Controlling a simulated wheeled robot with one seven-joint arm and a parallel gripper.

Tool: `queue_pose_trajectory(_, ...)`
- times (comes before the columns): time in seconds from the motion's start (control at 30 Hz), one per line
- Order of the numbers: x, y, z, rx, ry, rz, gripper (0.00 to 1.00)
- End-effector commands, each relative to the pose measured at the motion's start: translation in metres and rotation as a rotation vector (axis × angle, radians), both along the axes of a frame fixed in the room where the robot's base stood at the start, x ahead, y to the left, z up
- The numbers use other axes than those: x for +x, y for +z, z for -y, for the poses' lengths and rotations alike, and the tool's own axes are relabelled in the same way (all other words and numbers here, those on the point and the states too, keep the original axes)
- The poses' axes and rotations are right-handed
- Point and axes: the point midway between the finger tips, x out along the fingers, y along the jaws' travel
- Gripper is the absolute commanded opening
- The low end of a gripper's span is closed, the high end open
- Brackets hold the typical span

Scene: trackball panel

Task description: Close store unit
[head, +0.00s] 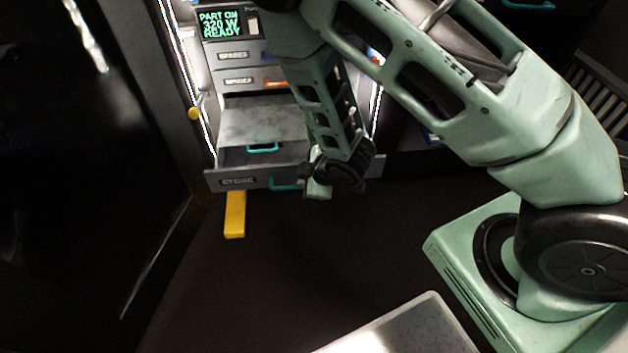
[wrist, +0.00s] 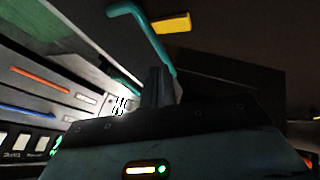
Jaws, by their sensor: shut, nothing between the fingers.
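The store unit is a drawer with a grey front (head: 222,181) marked STORE, low in a cabinet. It stands pulled out, and its bare inside shows. Its teal handle (head: 284,186) is on the front; a teal handle (wrist: 146,36) also shows large in the wrist view, running down behind the fingers. My gripper (head: 319,188) is at the right part of the drawer front, just right of the handle. In the wrist view its dark fingers (wrist: 158,87) are together and empty, beside the handle's end. I cannot tell whether they touch it.
Above are shut drawers (head: 236,78) and a green-lit display (head: 220,24) reading PART ON 320 W READY. A yellow block (head: 235,215) lies below the drawer front. A dark panel (head: 80,150) stands at left. The dark floor (head: 270,270) ahead is mostly clear.

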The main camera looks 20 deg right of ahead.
Motion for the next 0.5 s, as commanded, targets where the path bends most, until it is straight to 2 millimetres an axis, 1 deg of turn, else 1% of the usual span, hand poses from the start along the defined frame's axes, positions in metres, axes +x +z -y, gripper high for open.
queue_pose_trajectory(0.03,0.009,-0.002,0.002,0.001,-0.003,0.003,0.00)
queue_pose_trajectory(0.1,0.019,-0.001,0.006,0.001,-0.003,0.003,0.00)
queue_pose_trajectory(0.2,0.030,-0.001,0.009,0.001,-0.002,0.003,0.00)
queue_pose_trajectory(0.33,0.037,-0.001,0.012,0.000,-0.001,0.001,0.00)
queue_pose_trajectory(0.5,0.039,0.000,0.012,0.000,0.000,0.000,0.00)
